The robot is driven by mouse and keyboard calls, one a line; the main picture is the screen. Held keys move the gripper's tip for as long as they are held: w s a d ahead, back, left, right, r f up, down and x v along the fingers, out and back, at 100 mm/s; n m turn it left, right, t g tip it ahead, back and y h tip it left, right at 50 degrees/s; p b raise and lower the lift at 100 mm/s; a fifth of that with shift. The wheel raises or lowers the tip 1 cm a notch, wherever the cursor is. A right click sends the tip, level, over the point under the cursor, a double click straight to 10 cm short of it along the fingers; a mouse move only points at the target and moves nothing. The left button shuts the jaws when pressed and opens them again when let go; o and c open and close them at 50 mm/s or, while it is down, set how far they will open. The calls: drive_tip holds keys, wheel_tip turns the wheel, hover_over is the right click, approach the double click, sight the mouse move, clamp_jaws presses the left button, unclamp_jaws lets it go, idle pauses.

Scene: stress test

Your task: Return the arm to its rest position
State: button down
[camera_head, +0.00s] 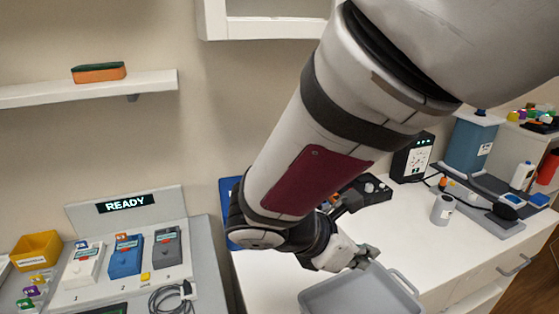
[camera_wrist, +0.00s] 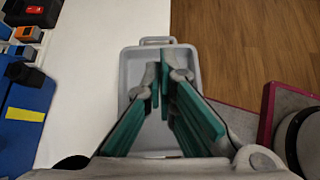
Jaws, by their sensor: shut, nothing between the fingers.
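My arm reaches down across the middle of the head view, and my gripper (camera_head: 362,258) is at its lower end. The gripper is shut and empty. It is over the back left part of a grey tray (camera_head: 352,294) on the white table; I cannot tell whether it touches the tray. In the wrist view my gripper (camera_wrist: 161,80) points at the tray (camera_wrist: 130,62), with its teal-padded fingers meeting at the tips. The visible part of the tray floor is bare, and the fingers hide much of it.
A station with a READY sign (camera_head: 126,203) stands at the left. A shelf (camera_head: 150,83) and a cabinet (camera_head: 262,28) hang on the wall.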

drive_tip(key=shift+s, duration=0.2)
drive_tip(key=shift+a, duration=0.1)
drive_tip(key=shift+r+m, duration=0.1)
drive_tip(key=shift+m, duration=0.2)
drive_tip(key=s+r+m+y, duration=0.4)
drive_tip(key=s+m, duration=0.1)
drive_tip(key=m, duration=0.5)
drive_tip(key=s+d+r+m+t+y, duration=0.1)
drive_tip(key=s+r+m+y, duration=0.3)
drive_tip(key=m, duration=0.7)
drive_tip(key=shift+s+d+y, duration=0.25)
drive_tip(key=shift+s+y, duration=0.55)
drive_tip(key=shift+s, duration=0.4)
